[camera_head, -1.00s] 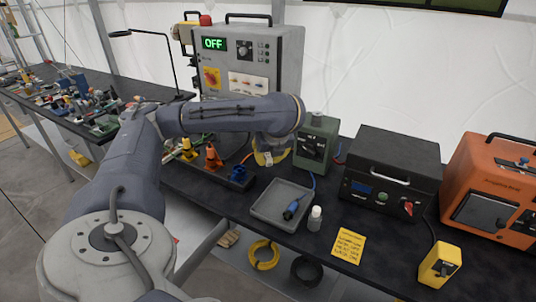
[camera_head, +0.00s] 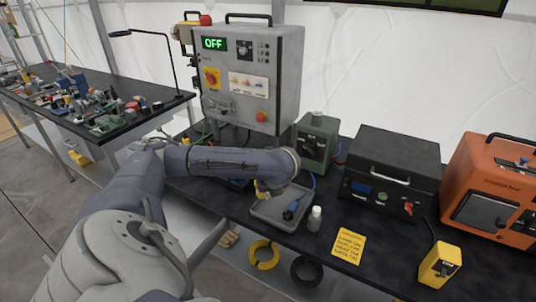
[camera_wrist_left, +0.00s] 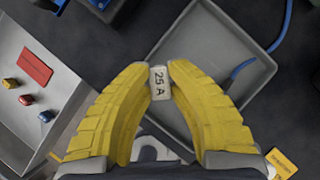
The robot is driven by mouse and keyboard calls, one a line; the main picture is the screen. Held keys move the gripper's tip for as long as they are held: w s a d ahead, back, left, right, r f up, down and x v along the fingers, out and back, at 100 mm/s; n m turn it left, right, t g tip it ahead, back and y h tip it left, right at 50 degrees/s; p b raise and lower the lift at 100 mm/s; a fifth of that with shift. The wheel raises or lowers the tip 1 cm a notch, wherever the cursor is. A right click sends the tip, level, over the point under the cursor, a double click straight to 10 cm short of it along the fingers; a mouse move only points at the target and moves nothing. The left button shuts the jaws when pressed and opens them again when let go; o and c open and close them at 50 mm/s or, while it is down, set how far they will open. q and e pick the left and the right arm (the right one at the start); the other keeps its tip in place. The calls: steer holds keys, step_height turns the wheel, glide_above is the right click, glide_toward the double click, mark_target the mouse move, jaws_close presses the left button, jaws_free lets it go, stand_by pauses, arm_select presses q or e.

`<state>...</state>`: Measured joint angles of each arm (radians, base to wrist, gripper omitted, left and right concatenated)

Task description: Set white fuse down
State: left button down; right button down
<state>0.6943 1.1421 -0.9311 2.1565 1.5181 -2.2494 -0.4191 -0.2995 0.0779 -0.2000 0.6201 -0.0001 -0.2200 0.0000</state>
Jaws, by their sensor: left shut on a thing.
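A small white fuse (camera_wrist_left: 159,82) marked "25 A" is pinched between the yellow fingertips of my left gripper (camera_wrist_left: 160,75) in the left wrist view. In the head view the left gripper (camera_head: 262,190) points down at the left side of a shallow grey tray (camera_head: 272,222), and the fuse is too small to make out there. In the wrist view the fuse overlaps a corner of the tray (camera_wrist_left: 208,13); its height above the tray cannot be told. My right gripper is not in view.
A blue connector (camera_head: 291,210) with a cable lies in the tray. A white bottle (camera_head: 315,218) and a yellow note (camera_head: 348,246) are right of it. A green box (camera_head: 315,145) stands behind, with a grey cabinet (camera_head: 250,75) reading "OFF" at back left.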

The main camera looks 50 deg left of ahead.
mark_target(268, 206)
arm_select(q)
steer(key=shift+f, duration=2.55)
steer(key=c, duration=1.6)
jaws_free()
steer(key=shift+f, duration=0.1)
steer(key=shift+r, duration=0.2)
steer(key=shift+v, duration=5.95)
